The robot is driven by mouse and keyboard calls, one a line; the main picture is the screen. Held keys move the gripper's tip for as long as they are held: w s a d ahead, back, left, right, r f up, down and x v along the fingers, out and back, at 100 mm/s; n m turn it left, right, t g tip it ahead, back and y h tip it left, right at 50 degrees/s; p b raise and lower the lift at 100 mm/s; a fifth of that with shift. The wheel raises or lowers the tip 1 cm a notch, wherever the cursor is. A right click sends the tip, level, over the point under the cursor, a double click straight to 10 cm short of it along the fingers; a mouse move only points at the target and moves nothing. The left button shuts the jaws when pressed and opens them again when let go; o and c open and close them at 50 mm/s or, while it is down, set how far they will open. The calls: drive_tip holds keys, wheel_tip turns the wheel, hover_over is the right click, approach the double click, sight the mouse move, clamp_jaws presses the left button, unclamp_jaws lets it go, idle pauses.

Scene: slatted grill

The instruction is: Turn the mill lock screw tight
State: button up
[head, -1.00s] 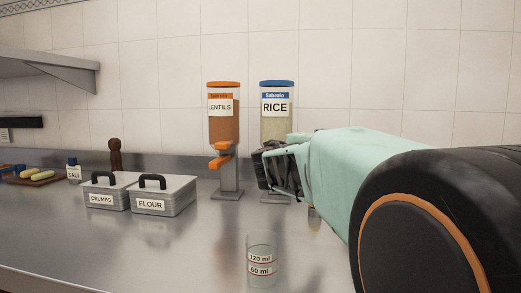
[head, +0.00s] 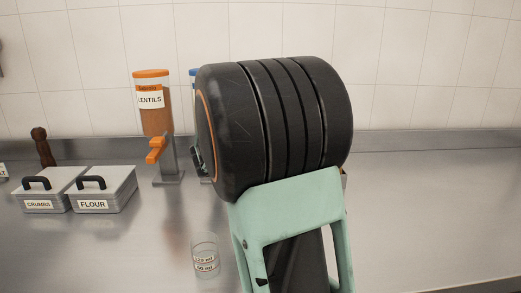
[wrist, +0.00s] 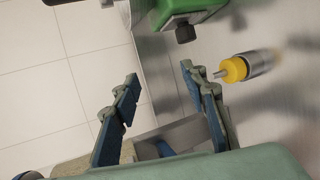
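My gripper (wrist: 160,72) is open in the wrist view, its two blue-padded fingers spread with nothing between the tips. A green body with a dark knob (wrist: 185,33) shows at the top edge of the wrist view, beyond the fingertips. It may be the mill and its lock screw, but most of it is out of frame. The knob is apart from the fingers. In the head view my arm covers most of the gripper and whatever lies behind it. A brown pepper mill (head: 42,147) stands at the far left there, away from my arm.
A yellow-and-silver cylinder (wrist: 245,66) is just right of the right finger. The lentils dispenser (head: 154,105) stands left of my arm; the rice dispenser's blue lid (head: 193,75) is mostly hidden. The crumbs box (head: 46,190), flour box (head: 102,190) and measuring glass (head: 205,255) occupy the counter (head: 150,235).

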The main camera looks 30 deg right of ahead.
drive_tip(key=d+f+p, duration=0.2)
drive_tip(key=p, duration=0.2)
drive_tip(key=w+d+f+g+p, duration=0.1)
drive_tip(key=d+f+p, duration=0.1)
drive_tip(key=p, duration=0.2)
drive_tip(key=w+d+f+g+y+p, duration=0.1)
drive_tip(key=d+f+p, duration=0.2)
drive_tip(key=p, duration=0.1)
drive_tip(key=shift+f+n+p, duration=0.1)
drive_tip(key=shift+n+p, duration=0.2)
idle(0.3)
clamp_jaws()
drive_tip(key=shift+f+b, duration=0.15)
drive_tip(key=shift+b, duration=0.35)
